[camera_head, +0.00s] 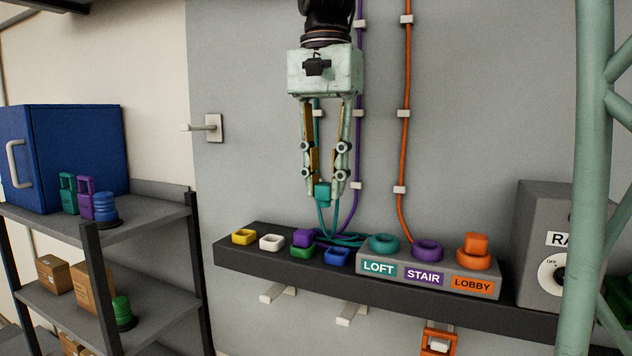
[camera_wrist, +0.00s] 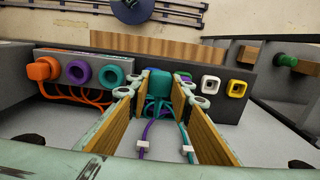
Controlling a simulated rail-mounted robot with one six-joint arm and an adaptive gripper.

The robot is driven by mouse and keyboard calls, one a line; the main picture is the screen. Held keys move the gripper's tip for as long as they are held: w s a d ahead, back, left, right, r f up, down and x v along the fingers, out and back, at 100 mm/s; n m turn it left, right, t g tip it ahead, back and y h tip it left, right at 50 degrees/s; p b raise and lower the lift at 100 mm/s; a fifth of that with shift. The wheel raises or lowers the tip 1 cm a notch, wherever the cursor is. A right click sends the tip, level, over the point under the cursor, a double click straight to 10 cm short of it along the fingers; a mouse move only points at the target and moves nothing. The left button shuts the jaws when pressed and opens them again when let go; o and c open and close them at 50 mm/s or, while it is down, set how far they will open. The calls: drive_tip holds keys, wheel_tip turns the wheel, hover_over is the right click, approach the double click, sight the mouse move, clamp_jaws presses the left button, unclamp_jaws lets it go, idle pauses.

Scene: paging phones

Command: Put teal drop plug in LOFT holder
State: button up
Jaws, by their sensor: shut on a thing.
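My gripper (camera_head: 324,194) is shut on the teal drop plug (camera_head: 323,188) and holds it above the dark shelf, with a teal cable hanging below it. The plug also shows between the fingertips in the wrist view (camera_wrist: 159,82). The LOFT holder is a teal ring (camera_head: 383,243) on the grey block, to the right of and below the plug. In the wrist view the LOFT ring (camera_wrist: 111,76) lies just left of the fingers. The plug and the ring are apart.
On the block are the purple STAIR ring (camera_head: 427,250), empty, and the LOBBY ring with an orange plug (camera_head: 474,244). A purple plug (camera_head: 303,238) sits on a green socket. Yellow (camera_head: 243,237), white (camera_head: 271,242) and blue (camera_head: 337,256) sockets look empty. Cables hang behind.

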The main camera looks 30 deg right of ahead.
drive_tip(key=s+d, duration=0.6)
drive_tip(key=d, duration=0.3)
drive_tip(key=shift+s+d, duration=0.15)
drive_tip(key=shift+s, duration=0.25)
idle(0.8)
